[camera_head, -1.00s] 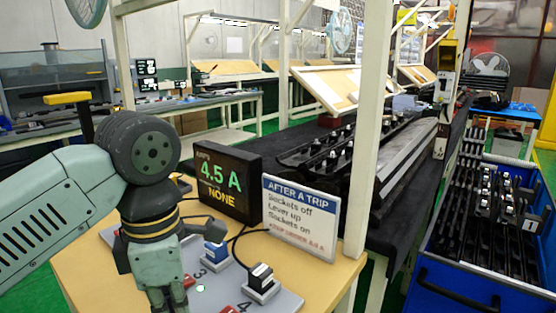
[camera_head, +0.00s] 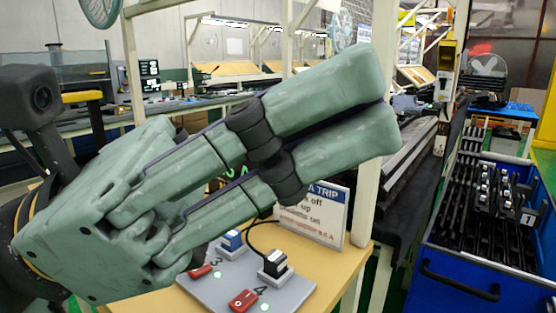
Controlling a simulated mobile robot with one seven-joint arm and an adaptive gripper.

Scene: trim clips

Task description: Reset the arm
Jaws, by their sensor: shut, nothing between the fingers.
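My gripper (camera_head: 372,103) is large and close to the camera. Its two grey-green fingers point up and to the right, lie close together and are shut on nothing. It is raised in front of the small wooden table (camera_head: 352,262). Below it, the grey socket board (camera_head: 295,297) shows a blue plug (camera_head: 232,241) near the number 3, a black plug (camera_head: 273,263) near the number 4 and red switches (camera_head: 242,299). The rest of the board and the current display are hidden behind my gripper.
A white instruction sign (camera_head: 325,222), partly covered by my gripper, stands on the table beside a white post (camera_head: 367,130). A blue bin (camera_head: 470,290) with black rails is at right. Green floor shows between the table and the bin.

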